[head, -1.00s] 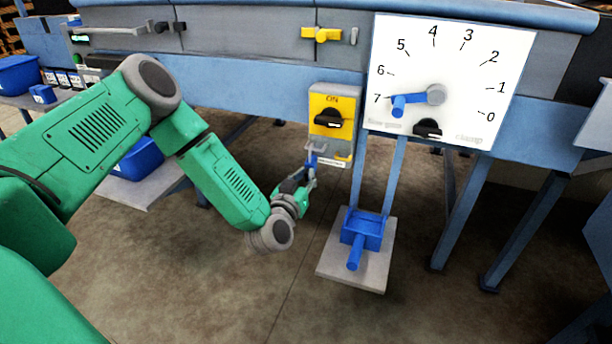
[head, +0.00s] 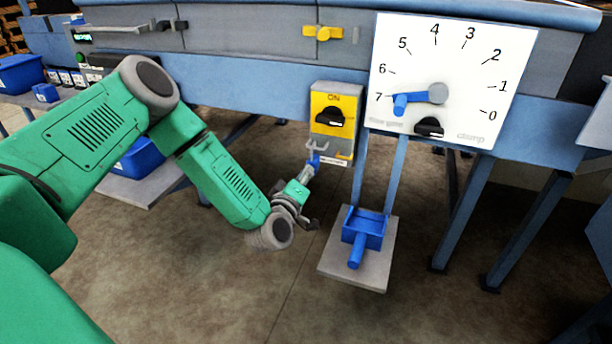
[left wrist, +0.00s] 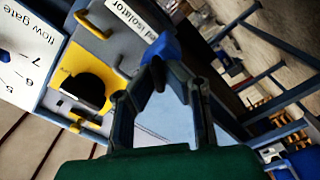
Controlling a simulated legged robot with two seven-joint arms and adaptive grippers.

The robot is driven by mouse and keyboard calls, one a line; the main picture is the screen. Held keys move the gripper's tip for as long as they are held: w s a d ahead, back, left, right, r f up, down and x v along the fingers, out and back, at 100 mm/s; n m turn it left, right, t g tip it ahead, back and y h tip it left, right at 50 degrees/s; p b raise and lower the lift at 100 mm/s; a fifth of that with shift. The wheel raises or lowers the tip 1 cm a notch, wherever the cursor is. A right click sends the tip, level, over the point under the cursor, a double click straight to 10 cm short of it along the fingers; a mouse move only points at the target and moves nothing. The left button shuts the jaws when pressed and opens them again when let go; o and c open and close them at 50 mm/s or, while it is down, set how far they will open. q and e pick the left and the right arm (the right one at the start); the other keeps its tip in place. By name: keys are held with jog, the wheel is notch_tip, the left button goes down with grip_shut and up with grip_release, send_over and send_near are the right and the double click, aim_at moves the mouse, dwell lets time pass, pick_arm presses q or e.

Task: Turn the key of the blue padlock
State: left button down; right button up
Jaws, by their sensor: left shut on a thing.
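The blue padlock (head: 314,160) hangs by a grey shackle below the yellow isolator switch in the head view. It is also at the top middle of the left wrist view (left wrist: 161,45). My left gripper (head: 308,178) is just below the padlock, reaching up to its underside. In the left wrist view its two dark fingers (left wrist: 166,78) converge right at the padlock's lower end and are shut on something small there. The key itself is hidden between the fingertips. My right gripper is not in view.
The yellow isolator box (head: 332,110) has a black knob at ON. Right of it is a white dial plate (head: 440,65) with a blue pointer near 7. A blue-handled device (head: 362,232) sits on a grey plate below. Open floor lies beneath my left arm.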

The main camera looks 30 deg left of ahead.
pick_arm(q)
jog(key=n, duration=0.2)
jog(key=n+b, duration=0.1)
jog(key=n, duration=0.1)
jog(key=n+b, duration=0.1)
jog(key=n, duration=0.1)
jog(key=shift+s+d+f+n, duration=0.1)
jog(key=shift+d+f+n, duration=0.05)
jog(key=shift+f+n, duration=0.2)
dwell(0.4)
jog(key=c, duration=1.7)
grip_release()
jog(key=shift+r, duration=0.1)
jog(key=v, duration=1.1)
jog(key=shift+s, duration=0.4)
